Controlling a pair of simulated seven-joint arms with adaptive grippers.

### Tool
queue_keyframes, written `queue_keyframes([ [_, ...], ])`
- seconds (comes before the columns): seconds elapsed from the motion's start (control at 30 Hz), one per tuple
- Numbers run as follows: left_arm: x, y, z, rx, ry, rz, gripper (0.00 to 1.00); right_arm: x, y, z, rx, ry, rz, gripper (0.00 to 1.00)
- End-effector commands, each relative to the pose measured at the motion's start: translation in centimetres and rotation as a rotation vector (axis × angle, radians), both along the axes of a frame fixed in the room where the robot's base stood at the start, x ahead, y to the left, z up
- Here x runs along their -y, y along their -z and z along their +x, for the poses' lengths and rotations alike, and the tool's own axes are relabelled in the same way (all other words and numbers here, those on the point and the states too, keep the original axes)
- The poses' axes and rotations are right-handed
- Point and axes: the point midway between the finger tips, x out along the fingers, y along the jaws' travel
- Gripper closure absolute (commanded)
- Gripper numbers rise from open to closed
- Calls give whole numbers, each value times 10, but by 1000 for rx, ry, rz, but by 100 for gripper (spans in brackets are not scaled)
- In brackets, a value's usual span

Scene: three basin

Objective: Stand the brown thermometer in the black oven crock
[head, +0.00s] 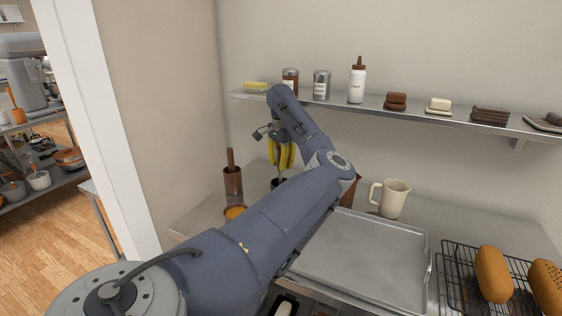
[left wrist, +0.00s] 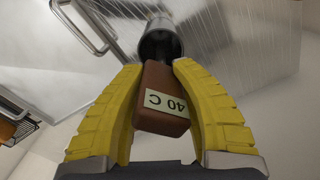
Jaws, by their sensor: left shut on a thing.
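The brown thermometer (left wrist: 165,97) has a block-shaped head with a pale "40 C" label. My left gripper (head: 282,155) is shut on this head, its yellow fingers on either side in the left wrist view. A dark round crock (left wrist: 161,42) shows just beyond the thermometer head. In the head view the dark crock (head: 275,184) is below the fingers, mostly hidden by my arm. A thin stem shows between the fingers and the crock. Whether its tip is inside the crock or above it, I cannot tell. My right gripper is not in view.
A brown crock (head: 232,181) with a brown handle stands left of the gripper, near an orange-filled bowl (head: 235,212). A cream jug (head: 394,198), metal tray (head: 365,255) and rack of loaves (head: 492,275) are to the right. A shelf (head: 420,116) with jars runs behind.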

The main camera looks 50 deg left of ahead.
Motion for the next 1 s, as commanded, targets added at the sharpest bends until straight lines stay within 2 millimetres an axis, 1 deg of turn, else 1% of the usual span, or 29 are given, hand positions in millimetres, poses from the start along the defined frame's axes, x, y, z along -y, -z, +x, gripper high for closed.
queue_keyframes([
  [1.0,0,43,0,-2,0,0,100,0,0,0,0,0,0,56],
])
